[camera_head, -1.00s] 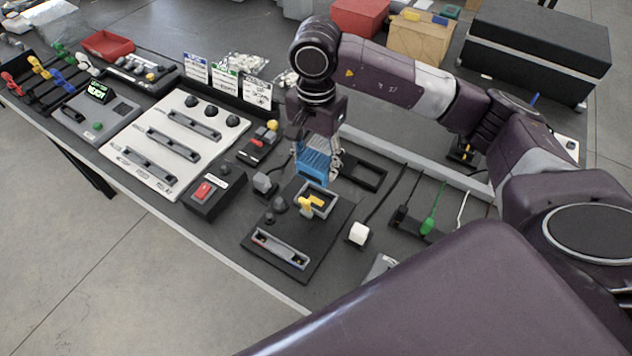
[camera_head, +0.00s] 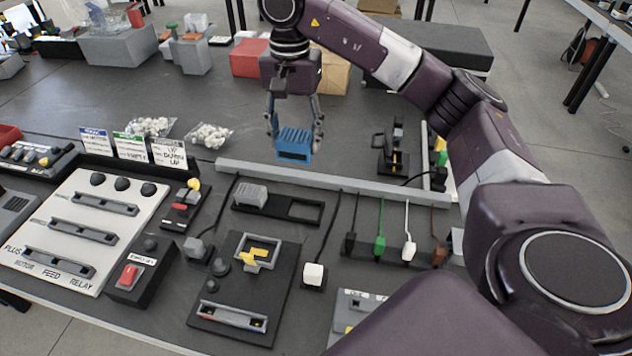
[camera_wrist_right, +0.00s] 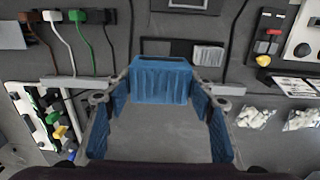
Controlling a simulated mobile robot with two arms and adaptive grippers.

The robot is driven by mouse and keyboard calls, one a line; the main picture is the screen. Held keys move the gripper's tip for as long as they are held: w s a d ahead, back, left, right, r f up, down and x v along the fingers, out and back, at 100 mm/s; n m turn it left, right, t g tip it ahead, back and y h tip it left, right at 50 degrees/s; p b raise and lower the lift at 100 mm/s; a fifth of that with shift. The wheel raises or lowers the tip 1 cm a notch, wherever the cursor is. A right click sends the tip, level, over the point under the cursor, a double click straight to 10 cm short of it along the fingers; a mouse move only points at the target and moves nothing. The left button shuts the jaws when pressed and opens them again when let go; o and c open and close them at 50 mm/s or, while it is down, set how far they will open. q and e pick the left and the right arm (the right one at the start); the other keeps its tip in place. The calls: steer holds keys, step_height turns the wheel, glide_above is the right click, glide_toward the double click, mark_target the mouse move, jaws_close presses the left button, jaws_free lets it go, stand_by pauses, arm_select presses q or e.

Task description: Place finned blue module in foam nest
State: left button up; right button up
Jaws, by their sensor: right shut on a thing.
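My right gripper (camera_head: 294,128) is shut on the finned blue module (camera_head: 293,146), its fingers on either side of it. It holds the module up, appearing beyond the pale rail in the head view. The right wrist view shows the same module (camera_wrist_right: 161,82) between the blue-padded fingers (camera_wrist_right: 160,110). A black nest-like tray (camera_head: 282,221) lies on the bench nearer me, with a grey ribbed block (camera_head: 251,194) in its left part and an empty opening at its right. In the wrist view the module covers part of this tray (camera_wrist_right: 178,50). My left gripper is not in view.
A pale rail (camera_head: 330,184) crosses behind the tray. A black board (camera_head: 275,285) with a grey frame and yellow lever stands in front. Cables and connectors (camera_head: 380,245) lie to the right, a white panel (camera_head: 88,235) to the left.

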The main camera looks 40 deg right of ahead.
steer(key=shift+s+d+f, duration=0.15)
steer(key=shift+d+f, duration=0.5)
steer(key=shift+d, duration=0.05)
step_height(320, 180, down, 14)
steer(key=shift+r, duration=0.15)
steer(key=shift+f, duration=0.55)
step_height(320, 180, down, 4)
steer(key=shift+r+p, duration=0.25)
steer(key=shift+p, duration=0.05)
steer(key=shift+f, duration=0.2)
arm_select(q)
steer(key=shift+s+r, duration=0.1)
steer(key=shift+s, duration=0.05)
